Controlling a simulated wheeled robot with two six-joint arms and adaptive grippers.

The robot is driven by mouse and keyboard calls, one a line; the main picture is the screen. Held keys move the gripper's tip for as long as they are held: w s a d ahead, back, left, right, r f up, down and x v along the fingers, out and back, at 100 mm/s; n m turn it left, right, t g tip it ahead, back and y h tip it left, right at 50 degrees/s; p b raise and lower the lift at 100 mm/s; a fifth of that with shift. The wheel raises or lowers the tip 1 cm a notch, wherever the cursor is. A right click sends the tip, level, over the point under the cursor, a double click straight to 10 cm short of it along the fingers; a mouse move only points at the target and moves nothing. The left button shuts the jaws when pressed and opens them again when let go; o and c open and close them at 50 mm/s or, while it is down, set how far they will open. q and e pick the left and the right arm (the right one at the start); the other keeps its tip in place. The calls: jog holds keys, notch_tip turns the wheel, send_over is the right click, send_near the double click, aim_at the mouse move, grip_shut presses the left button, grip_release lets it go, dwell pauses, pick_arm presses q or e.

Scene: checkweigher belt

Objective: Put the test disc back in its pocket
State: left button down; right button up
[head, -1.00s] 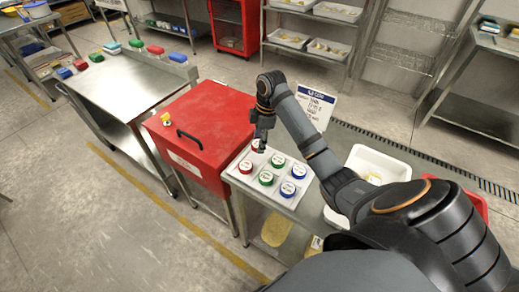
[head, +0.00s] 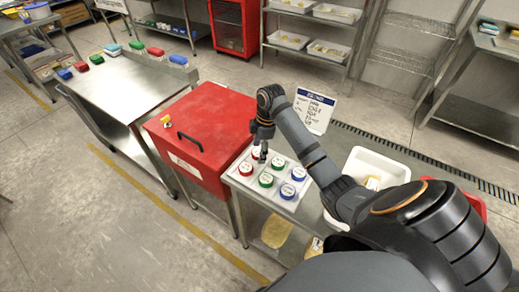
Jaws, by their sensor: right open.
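A pale tray (head: 257,192) on the steel side table holds several round test discs with white tops. The back row has a red disc (head: 256,153), a green disc (head: 278,163) and a blue disc (head: 298,174). The front row has a red disc (head: 246,168), a green disc (head: 266,180) and a blue disc (head: 287,191). My right gripper (head: 263,158) is open, pointing down right beside the back red disc and partly in front of it. I cannot tell whether it touches that disc. My left gripper is out of view.
A red lidded box (head: 205,125) with a black handle stands left of the tray. A white sign (head: 315,110) stands behind it. A white bin (head: 388,162) sits to the right, partly behind my arm. A steel bench (head: 140,85) is at the left.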

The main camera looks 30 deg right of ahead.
jog(key=r, duration=0.5)
jog(key=shift+d, duration=0.4)
notch_tip(320, 180, up, 7)
jog(key=p, duration=0.6)
jog(key=shift+s+d, duration=0.35)
jog(key=shift+d, duration=0.1)
jog(key=shift+f, duration=0.1)
